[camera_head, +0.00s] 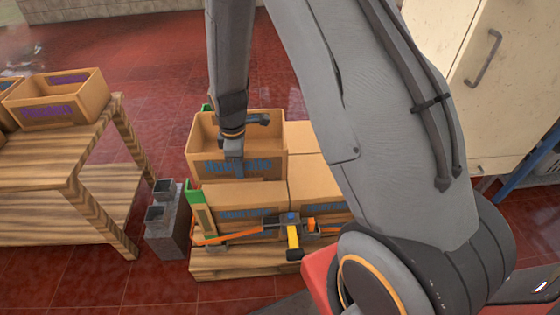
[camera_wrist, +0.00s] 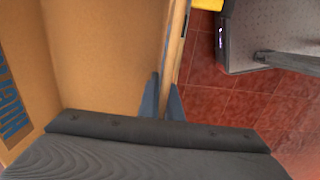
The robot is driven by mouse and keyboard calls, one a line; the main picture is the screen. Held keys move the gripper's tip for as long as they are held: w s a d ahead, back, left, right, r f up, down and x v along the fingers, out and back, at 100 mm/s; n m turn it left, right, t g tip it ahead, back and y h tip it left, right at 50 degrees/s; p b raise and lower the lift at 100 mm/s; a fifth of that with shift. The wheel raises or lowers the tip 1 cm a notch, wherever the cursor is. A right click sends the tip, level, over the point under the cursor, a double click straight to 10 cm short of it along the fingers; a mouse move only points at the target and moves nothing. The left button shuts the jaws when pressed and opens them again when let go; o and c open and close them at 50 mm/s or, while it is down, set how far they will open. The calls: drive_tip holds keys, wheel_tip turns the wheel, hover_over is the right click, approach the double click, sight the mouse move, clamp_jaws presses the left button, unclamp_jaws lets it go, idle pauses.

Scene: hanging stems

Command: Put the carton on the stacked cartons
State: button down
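The open, empty carton (camera_head: 203,158) is brown with blue lettering on its front. It is over the left part of the stacked cartons (camera_head: 308,172), which are closed and stand on a wooden pallet (camera_head: 235,266). I cannot tell whether its base touches them. My gripper (camera_head: 235,160) is at the carton's front wall, with the arm coming down from above. In the wrist view my gripper's fingers (camera_wrist: 163,103) are on both sides of the carton's wall (camera_wrist: 174,55) and look closed on it. My arm hides the right part of the stack.
An orange strap with a yellow-handled buckle (camera_head: 293,237) crosses the stack's front beside a green corner guard (camera_head: 196,200). Grey blocks (camera_head: 170,225) stand left of the pallet. A wooden table (camera_head: 75,165) with another open carton (camera_head: 62,112) is at left. A pale cabinet (camera_head: 510,85) is at right.

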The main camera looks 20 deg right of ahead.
drive_tip(key=shift+w+f+b, duration=0.1)
drive_tip(key=shift+f+b, duration=0.25)
drive_tip(key=shift+f, duration=4.65)
drive_tip(key=c, duration=2)
unclamp_jaws()
